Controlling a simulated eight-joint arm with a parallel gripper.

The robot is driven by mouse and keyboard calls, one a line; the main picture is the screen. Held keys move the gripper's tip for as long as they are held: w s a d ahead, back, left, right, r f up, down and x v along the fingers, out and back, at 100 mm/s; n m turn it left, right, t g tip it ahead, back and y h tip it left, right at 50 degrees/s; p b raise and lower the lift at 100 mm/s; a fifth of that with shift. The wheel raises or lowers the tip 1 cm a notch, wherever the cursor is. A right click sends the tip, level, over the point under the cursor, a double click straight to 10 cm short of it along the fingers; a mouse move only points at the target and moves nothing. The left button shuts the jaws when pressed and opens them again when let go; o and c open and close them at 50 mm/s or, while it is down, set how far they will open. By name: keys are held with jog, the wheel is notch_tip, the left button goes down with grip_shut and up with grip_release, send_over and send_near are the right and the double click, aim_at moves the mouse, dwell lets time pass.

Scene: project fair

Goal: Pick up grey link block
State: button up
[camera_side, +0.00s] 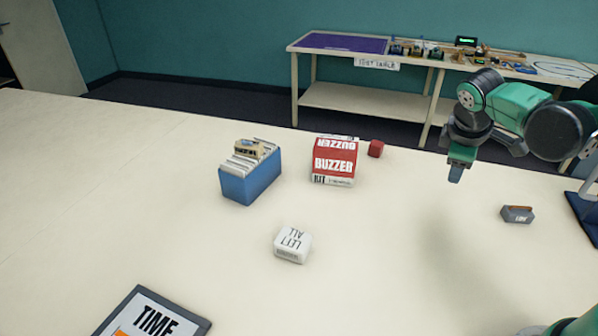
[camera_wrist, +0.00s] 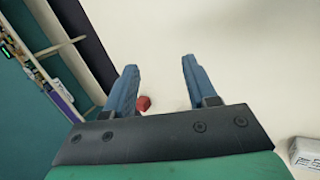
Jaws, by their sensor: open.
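A red-and-white buzzer box (camera_side: 334,163), a blue card bin (camera_side: 252,182) and a white block (camera_side: 292,244) stand further left. A sign (camera_side: 150,316) is at the front. Table around the grey block is clear.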

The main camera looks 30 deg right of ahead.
aim_at(521, 210)
jog(key=d+f+n+g+h, duration=0.1)
jog(key=d+g, duration=0.1)
jog(key=d+f+n+g+h, duration=0.1)
jog(key=d+f+g, duration=0.1)
jog(key=d, duration=0.1)
jog(key=d+f+n+g+h, duration=0.1)
jog(key=d+n+h, duration=0.1)
jog(key=d, duration=0.1)
jog(key=shift+s+d+f+g, duration=0.2)
jog(key=shift+s+f+g, duration=0.05)
jog(key=shift+f+g, duration=0.15)
jog(key=s+d+f+g, duration=0.1)
jog(key=s+d+f+n+g+h, duration=0.1)
jog(key=g, duration=0.1)
jog(key=s+d+f+n+g, duration=0.1)
jog(key=f, duration=0.1)
jog(key=shift+s+f+g, duration=0.1)
jog(key=shift+s+g, duration=0.2)
jog(key=shift+s+d+f+g, duration=0.15)
jog(key=shift+s+f+g, duration=0.2)
jog(key=shift+s, duration=0.1)
jog(key=shift+x, duration=2.55)
grip_shut()
